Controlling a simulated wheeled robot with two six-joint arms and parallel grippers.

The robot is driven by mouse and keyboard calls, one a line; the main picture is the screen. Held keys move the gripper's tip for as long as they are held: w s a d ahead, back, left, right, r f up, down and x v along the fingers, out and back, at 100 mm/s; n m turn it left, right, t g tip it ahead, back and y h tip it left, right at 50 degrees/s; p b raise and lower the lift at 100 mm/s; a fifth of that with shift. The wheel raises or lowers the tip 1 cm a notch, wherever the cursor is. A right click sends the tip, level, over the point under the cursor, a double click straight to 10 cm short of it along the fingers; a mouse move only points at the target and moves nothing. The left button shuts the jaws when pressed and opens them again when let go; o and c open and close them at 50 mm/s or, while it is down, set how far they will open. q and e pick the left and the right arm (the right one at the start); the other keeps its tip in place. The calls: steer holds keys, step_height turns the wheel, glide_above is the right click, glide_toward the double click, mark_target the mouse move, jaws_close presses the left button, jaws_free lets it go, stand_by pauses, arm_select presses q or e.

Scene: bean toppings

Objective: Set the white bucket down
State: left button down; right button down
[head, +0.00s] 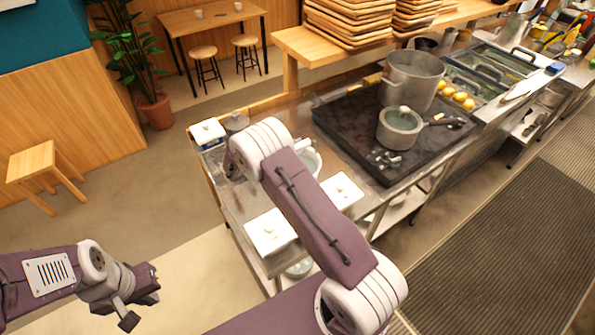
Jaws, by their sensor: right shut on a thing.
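The white bucket (311,160) shows only in part in the head view, as a pale round rim and side beyond my right forearm, over the steel counter. My right arm reaches across the middle of the view and bends down at the wrist. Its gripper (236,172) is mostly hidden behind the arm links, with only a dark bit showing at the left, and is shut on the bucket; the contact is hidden. I cannot tell whether the bucket touches the counter. My left gripper (143,299) is open and empty, low at the left, above the floor and away from the counter.
White square lidded containers stand on the counter (238,205): one at the front (270,232), one to its right (343,190), one at the back left (208,132).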

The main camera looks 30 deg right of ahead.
steer(key=shift+w+r, duration=0.15)
steer(key=shift+r, duration=0.1)
